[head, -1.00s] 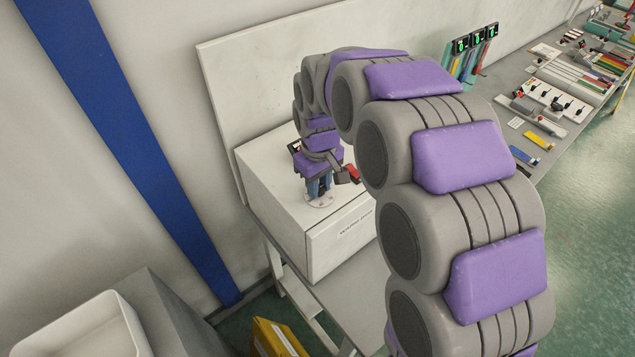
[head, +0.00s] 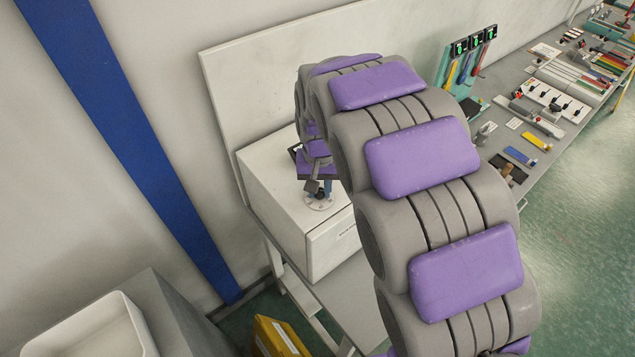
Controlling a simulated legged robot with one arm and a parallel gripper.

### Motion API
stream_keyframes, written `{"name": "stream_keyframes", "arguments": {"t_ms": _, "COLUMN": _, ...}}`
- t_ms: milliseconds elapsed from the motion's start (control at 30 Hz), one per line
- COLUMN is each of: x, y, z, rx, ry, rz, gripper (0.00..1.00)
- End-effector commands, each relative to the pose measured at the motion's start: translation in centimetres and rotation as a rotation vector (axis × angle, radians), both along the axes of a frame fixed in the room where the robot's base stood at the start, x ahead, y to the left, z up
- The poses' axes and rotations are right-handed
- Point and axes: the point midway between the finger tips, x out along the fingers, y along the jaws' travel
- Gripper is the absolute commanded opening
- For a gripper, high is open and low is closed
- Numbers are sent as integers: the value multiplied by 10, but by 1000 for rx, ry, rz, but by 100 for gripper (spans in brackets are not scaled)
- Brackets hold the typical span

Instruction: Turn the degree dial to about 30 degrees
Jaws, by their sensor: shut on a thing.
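The degree dial (head: 318,204) is a small round white disc with marks near its rim. It lies on top of a white box (head: 282,213). My gripper (head: 319,190) points down over the dial, with its dark fingers at the knob in the middle of the disc. The gripper is shut on the dial's knob, which the fingers mostly hide. The dial's degree marks are too small to read from here. My grey and purple arm hides the right part of the box top.
The box stands on a grey table against a pale backboard (head: 245,80). A long bench (head: 540,165) with several tools runs along the wall at the right. A white bin (head: 95,330) is at the lower left, and a yellow case (head: 280,338) is on the floor.

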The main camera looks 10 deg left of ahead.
Motion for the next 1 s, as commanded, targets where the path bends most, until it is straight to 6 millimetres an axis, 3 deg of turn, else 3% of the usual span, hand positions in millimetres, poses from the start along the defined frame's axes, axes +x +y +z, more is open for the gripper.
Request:
{"name": "stream_keyframes", "arguments": {"t_ms": 500, "x": -4, "y": 2, "z": -1, "rx": -7, "ry": 10, "rz": -328, "gripper": 0}}
{"name": "stream_keyframes", "arguments": {"t_ms": 1000, "x": -4, "y": 4, "z": -2, "rx": -8, "ry": 9, "rz": -386, "gripper": 0}}
